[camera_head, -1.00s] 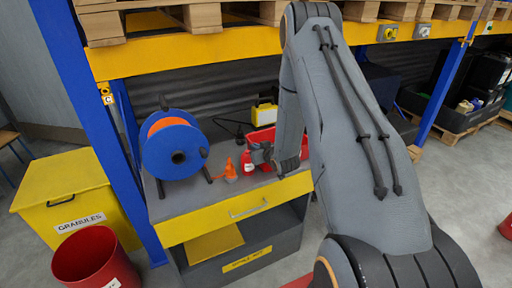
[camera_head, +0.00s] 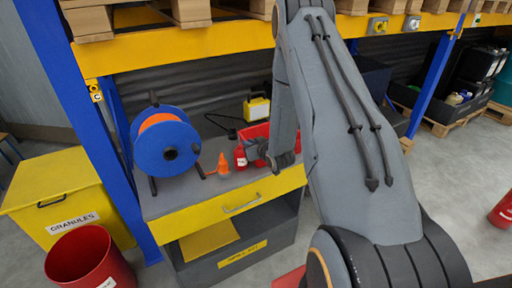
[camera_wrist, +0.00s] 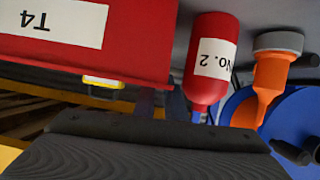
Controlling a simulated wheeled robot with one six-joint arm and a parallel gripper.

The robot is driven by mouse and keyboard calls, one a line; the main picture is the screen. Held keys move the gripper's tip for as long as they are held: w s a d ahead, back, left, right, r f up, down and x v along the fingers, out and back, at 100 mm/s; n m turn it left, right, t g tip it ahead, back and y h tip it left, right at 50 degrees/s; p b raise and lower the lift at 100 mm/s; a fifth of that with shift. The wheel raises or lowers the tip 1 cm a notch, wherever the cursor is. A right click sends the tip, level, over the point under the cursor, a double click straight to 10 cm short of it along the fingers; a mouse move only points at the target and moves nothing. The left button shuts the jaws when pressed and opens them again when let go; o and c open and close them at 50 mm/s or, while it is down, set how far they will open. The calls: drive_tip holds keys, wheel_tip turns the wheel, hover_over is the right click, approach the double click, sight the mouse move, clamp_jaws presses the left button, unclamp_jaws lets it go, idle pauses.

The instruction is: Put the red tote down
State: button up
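The red tote (camera_head: 254,130) is on the grey bench top under the shelf, partly hidden behind my gripper and arm. In the wrist view, which is upside down, the red tote (camera_wrist: 150,50) shows close up with a white T4 label. My gripper (camera_head: 256,152) is at the tote's near side. In the wrist view the dark gripper body fills the bottom, with a narrow dark piece reaching towards the tote's rim. The fingertips are not clear, so I cannot tell whether they grip the tote or whether it rests fully on the bench.
A red No. 2 bottle (camera_wrist: 212,85) and an orange nozzle-shaped item (camera_wrist: 268,80) stand beside the tote. A blue hose reel (camera_head: 166,148) is on the bench's left. A yellow-black case (camera_head: 257,107) is behind. A yellow granules bin (camera_head: 60,190) and red bucket (camera_head: 85,262) are left.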

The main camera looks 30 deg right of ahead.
drive_tip(key=b+v, duration=0.2)
drive_tip(key=v, duration=0.8)
drive_tip(key=s+a+r+g, duration=0.3)
drive_tip(key=s+a+g, duration=0.1)
drive_tip(key=s, duration=0.4)
drive_tip(key=s+a+r+g, duration=0.3)
drive_tip(key=s+a, duration=0.3)
drive_tip(key=s, duration=0.2)
drive_tip(key=s+a+r+g, duration=0.4)
drive_tip(key=s+a, duration=0.2)
drive_tip(key=s, duration=0.2)
drive_tip(key=shift+r+m+g, duration=0.3)
drive_tip(key=shift+r+m, duration=0.1)
wheel_tip(320, 180, down, 3)
drive_tip(key=shift+r+b, duration=0.25)
drive_tip(key=shift+b, duration=0.95)
drive_tip(key=shift+d, duration=0.2)
